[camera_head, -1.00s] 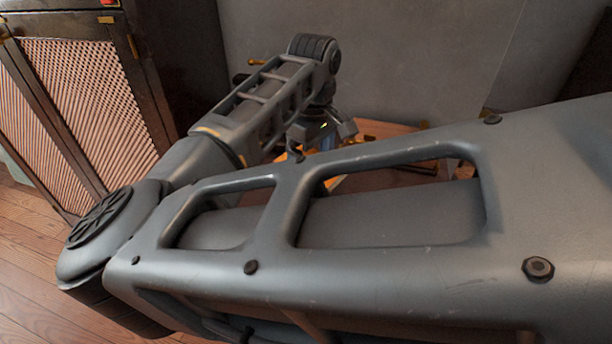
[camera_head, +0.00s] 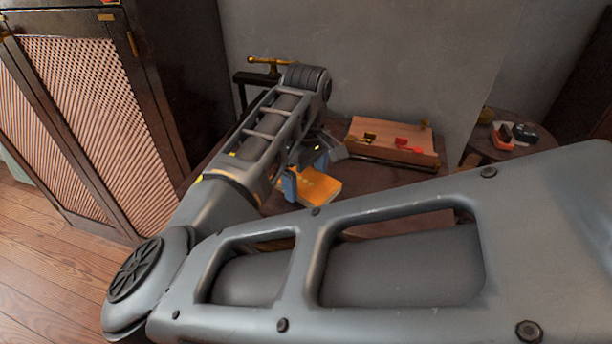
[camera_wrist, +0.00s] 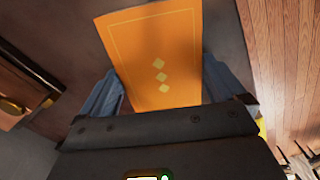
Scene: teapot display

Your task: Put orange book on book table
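The orange book (camera_head: 318,188) lies flat on a dark brown table (camera_head: 365,185), partly hidden by my gripper. In the wrist view the orange book (camera_wrist: 155,45) shows its cover with a thin border and three pale diamonds. My gripper (camera_head: 306,172) is just above the book. In the wrist view, the blue-grey fingers of my gripper (camera_wrist: 163,68) are spread wide, one on each side of the book. I see no grip on it. I cannot tell whether a finger touches its edge. The frames do not show which table is called the book table.
A wooden box (camera_head: 392,142) with small red and dark items stands behind the book. A small round table (camera_head: 487,148) with several small things is at the right. A dark cabinet (camera_head: 160,95) stands at the left, near my arm. A grey wall is behind.

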